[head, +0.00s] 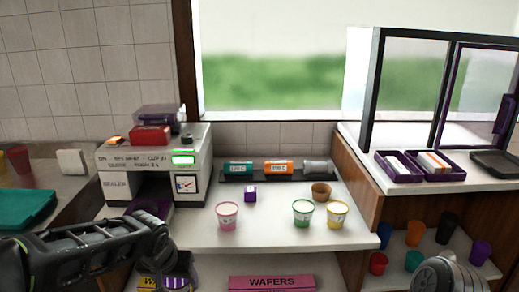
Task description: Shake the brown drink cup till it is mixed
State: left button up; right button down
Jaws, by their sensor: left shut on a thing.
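My left gripper (172,256) is at the lower left, in front of the counter's front edge and below its top. It is shut on a dark brown cup (181,266), which is mostly hidden by the fingers and dark against the shelf behind. I cannot tell its tilt or what is inside it. My right gripper's fingers are not in view; only a grey rounded part of my right arm shows at the bottom right.
A sealer machine (186,160) stands left. A wafers box (272,283) is on the lower shelf.

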pick_arm(q)
notch_tip(320, 180, down, 6)
jog(key=shift+s+f, duration=0.1)
jog(key=shift+f, duration=0.05)
jog(key=r, duration=0.1)
jog(key=w+r, duration=0.1)
jog(key=r, duration=0.3)
jog(key=shift+w+a+r, duration=0.1)
jog(key=shift+w+r, duration=0.15)
jog(key=shift+s+r, duration=0.5)
jog(key=shift+r, duration=0.1)
jog(key=f, duration=0.6)
jog(key=shift+w+f, duration=0.3)
jog(key=shift+s+r, duration=0.2)
jog(key=shift+s, duration=0.1)
jog(key=shift+w+f, duration=0.1)
